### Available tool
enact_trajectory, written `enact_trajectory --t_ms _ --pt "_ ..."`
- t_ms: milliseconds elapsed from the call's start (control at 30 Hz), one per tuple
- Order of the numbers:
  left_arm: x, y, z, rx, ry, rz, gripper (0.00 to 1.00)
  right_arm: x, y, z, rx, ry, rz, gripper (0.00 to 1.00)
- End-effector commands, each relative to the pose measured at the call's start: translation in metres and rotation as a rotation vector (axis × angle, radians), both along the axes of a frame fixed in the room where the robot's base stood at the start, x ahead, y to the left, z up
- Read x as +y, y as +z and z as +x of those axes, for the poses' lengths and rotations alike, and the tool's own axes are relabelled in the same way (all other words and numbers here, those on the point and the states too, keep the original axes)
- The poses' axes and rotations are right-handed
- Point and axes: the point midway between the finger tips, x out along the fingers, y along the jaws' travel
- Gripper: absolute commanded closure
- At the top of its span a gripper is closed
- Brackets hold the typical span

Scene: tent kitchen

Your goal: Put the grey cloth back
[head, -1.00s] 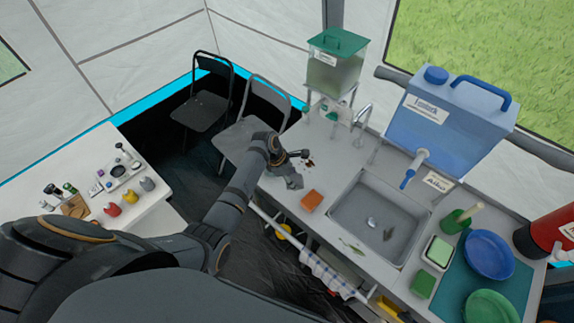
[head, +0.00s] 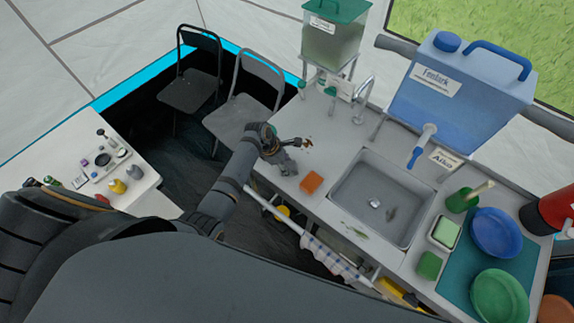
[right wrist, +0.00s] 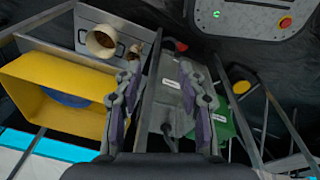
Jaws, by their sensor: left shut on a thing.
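My left gripper (head: 284,150) is over the left end of the counter, near its front edge. It is shut on a small grey piece, which looks like the grey cloth (head: 286,167). The grey piece hangs just below the fingers; I cannot tell whether it touches the counter. A brown spill or crumbs (head: 307,142) lie to the right of the fingertips. My right gripper (right wrist: 160,65) shows in the right wrist view with its two fingers apart and nothing between them. It is not seen in the head view.
A checked towel (head: 322,256) hangs on the front rail (head: 268,208). Water containers (head: 460,90) stand behind. Chairs (head: 245,105) and a white table (head: 135,195) are left. A yellow bin (right wrist: 60,85) is near my right gripper.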

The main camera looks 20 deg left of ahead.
Motion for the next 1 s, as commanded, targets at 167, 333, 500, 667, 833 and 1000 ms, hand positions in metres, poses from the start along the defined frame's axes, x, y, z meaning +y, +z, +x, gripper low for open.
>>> enact_trajectory --t_ms 167,333,500,667,833,1000 --pt "0.0 -0.003 0.0 0.0 0.0 -0.001 0.47 -0.008 -0.001 -0.014 0.022 0.002 -0.01 0.6" --pt "0.0 -0.002 0.001 -0.001 0.0 -0.001 0.31 -0.011 -0.002 -0.028 0.043 0.003 -0.014 0.6" --pt "0.0 -0.002 0.001 -0.001 0.0 -0.001 0.31 -0.011 -0.002 -0.026 0.04 0.003 -0.014 0.6" --pt "0.001 0.004 0.001 -0.003 0.0 0.0 0.31 -0.011 -0.001 -0.022 0.035 0.003 -0.013 0.6" --pt "0.014 0.036 -0.005 -0.006 0.0 0.002 0.31 -0.011 -0.001 -0.02 0.031 0.002 -0.013 0.6" --pt "0.029 0.074 -0.011 -0.006 0.0 0.004 0.31 -0.011 -0.005 -0.018 0.029 0.003 -0.013 0.6"
